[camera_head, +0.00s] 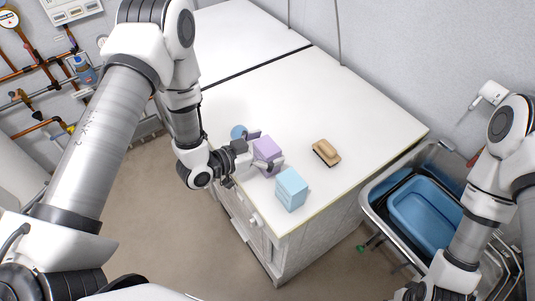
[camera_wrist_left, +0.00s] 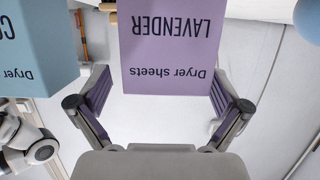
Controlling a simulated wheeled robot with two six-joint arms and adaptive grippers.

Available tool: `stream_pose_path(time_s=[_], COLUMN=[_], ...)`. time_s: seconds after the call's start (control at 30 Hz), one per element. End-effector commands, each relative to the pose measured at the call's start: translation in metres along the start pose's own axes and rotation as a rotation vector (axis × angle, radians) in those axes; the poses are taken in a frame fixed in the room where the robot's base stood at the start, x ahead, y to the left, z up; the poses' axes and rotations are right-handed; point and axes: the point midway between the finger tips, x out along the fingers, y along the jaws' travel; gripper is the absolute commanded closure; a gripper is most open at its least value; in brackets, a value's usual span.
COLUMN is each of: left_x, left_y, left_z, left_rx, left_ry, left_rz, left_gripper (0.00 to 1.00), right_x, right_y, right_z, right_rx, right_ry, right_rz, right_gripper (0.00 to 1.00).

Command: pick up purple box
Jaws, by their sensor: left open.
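The purple box (camera_head: 267,154) stands on the white counter near its front edge. In the left wrist view the purple box (camera_wrist_left: 172,50) shows the upside-down words "LAVENDER" and "Dryer sheets". My left gripper (camera_head: 262,151) is open, with one finger on each side of the purple box in the head view. In the left wrist view the fingers of the left gripper (camera_wrist_left: 159,92) are spread wider than the box, with gaps on both sides. My right arm shows at the right of the head view; I cannot make out its gripper's fingers.
A light blue box (camera_head: 291,189) stands close to the purple box, nearer the counter's front corner. A blue round thing (camera_head: 238,131) is on the other side. A tan brush (camera_head: 326,152) lies further right. A sink with a blue tub (camera_head: 425,212) is at right. The counter (camera_head: 350,105) behind is clear.

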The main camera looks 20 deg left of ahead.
Motion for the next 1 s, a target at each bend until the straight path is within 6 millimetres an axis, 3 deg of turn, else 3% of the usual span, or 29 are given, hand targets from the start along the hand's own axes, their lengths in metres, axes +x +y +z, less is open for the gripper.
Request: stream_pose_path(time_s=[0.07,0.2,0.27,0.67,0.83,1.0], left_x=[0.000,0.000,0.000,-0.001,-0.008,-0.021], left_y=[0.000,0.000,0.000,-0.001,-0.001,-0.001], left_z=[0.001,0.001,0.001,-0.004,-0.027,-0.068], left_rx=[0.000,0.000,0.000,0.001,0.003,0.005], left_ry=[0.000,-0.001,-0.001,0.001,0.004,0.005], left_rz=[-0.001,-0.001,-0.001,-0.002,-0.003,-0.003], left_gripper=[0.00,0.50,0.69,0.69,0.69,0.69], right_x=[0.001,0.001,0.001,0.003,0.010,0.020], right_y=[0.000,0.000,0.000,0.000,0.000,0.000], right_z=[0.000,0.000,0.000,0.000,0.000,0.000], right_rx=[0.000,-0.001,-0.001,0.000,0.000,0.000], right_ry=[0.000,0.001,0.001,0.001,0.001,0.001], right_rz=[0.000,0.000,0.000,0.000,0.000,0.000], right_gripper=[0.60,0.60,0.60,0.60,0.60,0.60])
